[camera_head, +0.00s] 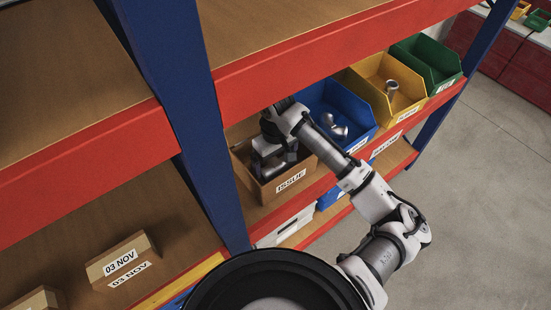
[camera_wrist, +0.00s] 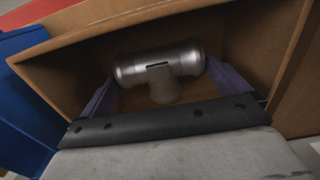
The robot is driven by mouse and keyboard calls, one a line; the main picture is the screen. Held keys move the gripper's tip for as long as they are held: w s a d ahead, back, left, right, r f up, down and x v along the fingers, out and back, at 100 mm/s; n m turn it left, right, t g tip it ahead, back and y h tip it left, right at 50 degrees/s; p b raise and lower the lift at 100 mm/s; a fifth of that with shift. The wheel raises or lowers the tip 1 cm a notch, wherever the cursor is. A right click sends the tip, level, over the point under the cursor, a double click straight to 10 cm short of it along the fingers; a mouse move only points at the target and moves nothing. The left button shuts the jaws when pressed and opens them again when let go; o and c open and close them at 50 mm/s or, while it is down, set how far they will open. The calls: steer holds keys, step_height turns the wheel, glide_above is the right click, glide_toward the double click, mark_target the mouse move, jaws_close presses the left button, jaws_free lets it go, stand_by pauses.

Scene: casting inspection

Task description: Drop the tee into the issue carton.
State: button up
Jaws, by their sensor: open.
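The issue carton (camera_head: 265,190) is an open brown box with an ISSUE label, on the shelf beside a blue bin. My gripper (camera_head: 273,165) reaches down into its opening. In the wrist view, the tee (camera_wrist: 160,62), a grey metal pipe fitting, is inside the brown carton walls (camera_wrist: 75,65). Its crossbar lies across the picture and its branch points toward my gripper. My gripper (camera_wrist: 165,88) is open, with one finger on each side of the branch. I cannot tell whether the tee touches the carton floor. My arm partly hides the carton's inside in the head view.
A blue bin (camera_head: 362,140) with metal fittings stands right of the carton, then a yellow bin (camera_head: 405,105) with one fitting and a green bin (camera_head: 440,65). A blue rack post (camera_head: 205,150) stands close left. The red-edged upper shelf (camera_head: 300,62) is overhead.

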mark_target(276, 162)
step_height(276, 162, up, 8)
steer(key=shift+r+b, duration=0.1)
steer(key=shift+b, duration=0.3)
stand_by(0.4)
